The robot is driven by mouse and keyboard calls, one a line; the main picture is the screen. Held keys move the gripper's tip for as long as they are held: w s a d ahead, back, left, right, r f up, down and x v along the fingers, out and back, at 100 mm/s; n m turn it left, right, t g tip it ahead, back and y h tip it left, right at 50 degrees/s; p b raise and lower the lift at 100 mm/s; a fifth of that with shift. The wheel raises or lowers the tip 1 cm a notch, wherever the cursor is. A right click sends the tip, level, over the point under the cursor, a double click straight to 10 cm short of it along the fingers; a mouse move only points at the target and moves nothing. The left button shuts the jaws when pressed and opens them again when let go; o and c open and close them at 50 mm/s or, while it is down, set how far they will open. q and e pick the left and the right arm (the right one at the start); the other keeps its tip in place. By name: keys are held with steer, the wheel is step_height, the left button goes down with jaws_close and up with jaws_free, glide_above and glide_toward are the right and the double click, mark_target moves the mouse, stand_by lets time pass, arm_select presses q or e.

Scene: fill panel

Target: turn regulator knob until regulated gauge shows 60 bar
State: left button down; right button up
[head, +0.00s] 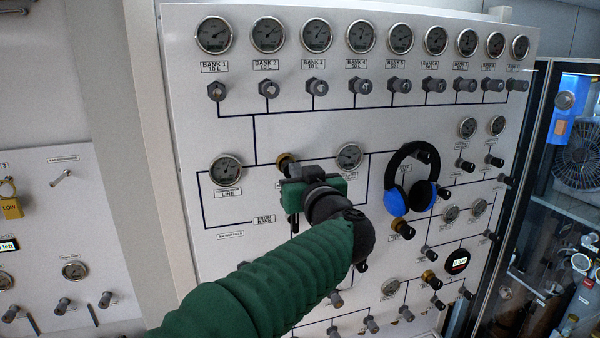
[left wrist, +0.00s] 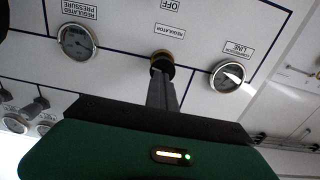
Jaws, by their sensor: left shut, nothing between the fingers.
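The regulator knob (head: 285,160), brass and black, sits on the white panel between two gauges. It also shows in the left wrist view (left wrist: 162,60), below the upside-down REGULATOR label. The regulated pressure gauge (head: 349,157) is right of the knob in the head view and at the left in the left wrist view (left wrist: 78,41). Its reading is too small to tell. My left gripper (head: 291,172) is in front of the knob. Its fingers (left wrist: 161,78) are shut and empty, with tips at the knob's edge; I cannot tell whether they touch.
The compressor line gauge (head: 226,170) is left of the knob. Blue and black headphones (head: 409,190) hang on the panel at the right. A row of bank gauges (head: 317,35) and valve knobs runs along the top. More valves stick out below my arm.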

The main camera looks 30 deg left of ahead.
arm_select(q)
steer(key=shift+a+r, duration=0.1)
steer(key=shift+a, duration=0.2)
steer(key=c, duration=2.2)
jaws_free()
